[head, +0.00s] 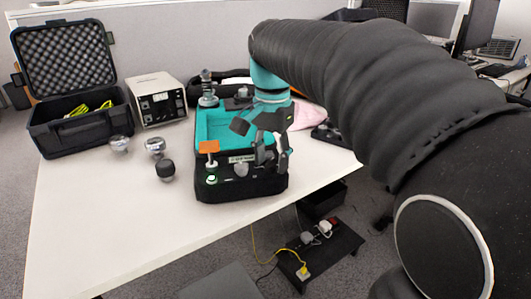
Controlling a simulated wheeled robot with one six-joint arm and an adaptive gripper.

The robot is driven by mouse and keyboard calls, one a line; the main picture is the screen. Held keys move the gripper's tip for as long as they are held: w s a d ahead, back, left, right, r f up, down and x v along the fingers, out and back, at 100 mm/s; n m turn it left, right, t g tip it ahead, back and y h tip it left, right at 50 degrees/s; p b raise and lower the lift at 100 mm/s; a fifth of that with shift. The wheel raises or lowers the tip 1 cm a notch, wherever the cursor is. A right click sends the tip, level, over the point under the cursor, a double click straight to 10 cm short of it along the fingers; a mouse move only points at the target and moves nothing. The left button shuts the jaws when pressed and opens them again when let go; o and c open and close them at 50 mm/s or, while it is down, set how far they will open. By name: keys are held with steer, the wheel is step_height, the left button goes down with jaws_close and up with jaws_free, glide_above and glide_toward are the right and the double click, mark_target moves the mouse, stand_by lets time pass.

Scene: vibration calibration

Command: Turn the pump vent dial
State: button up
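A black case with a teal lining (212,127) stands open near the table's front edge. Its black front panel carries a round grey knob (241,169), which looks like the vent dial. Left of it on the panel are a green-lit round part (212,180) and a small post with an orange flag (209,147). My gripper (272,163) hangs over the right part of the case, pointing down, just right of the grey knob and apart from it in the picture. Its fingers look spread with nothing between them. They hide the panel's right end.
Left of the case, several round metal and black parts (155,147) lie on the white table (95,205). A beige instrument box (158,99) and an open black foam-lined case (80,130) stand behind. Pink cloth (307,115) lies at right. The table's front left is clear.

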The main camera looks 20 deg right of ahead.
mark_target(271, 160)
step_height(271, 160, up, 12)
stand_by(0.8)
steer(key=s+f+n+t, duration=0.2)
steer(key=s+f+n, duration=0.3)
steer(key=s+f, duration=0.3)
steer(key=s+f+n+t, duration=0.3)
steer(key=s+f+n, duration=0.2)
steer(key=f, duration=0.9)
steer(key=s, duration=0.2)
steer(key=shift+s+t, duration=0.3)
steer(key=shift+s, duration=0.1)
steer(key=shift+a, duration=0.1)
stand_by(0.6)
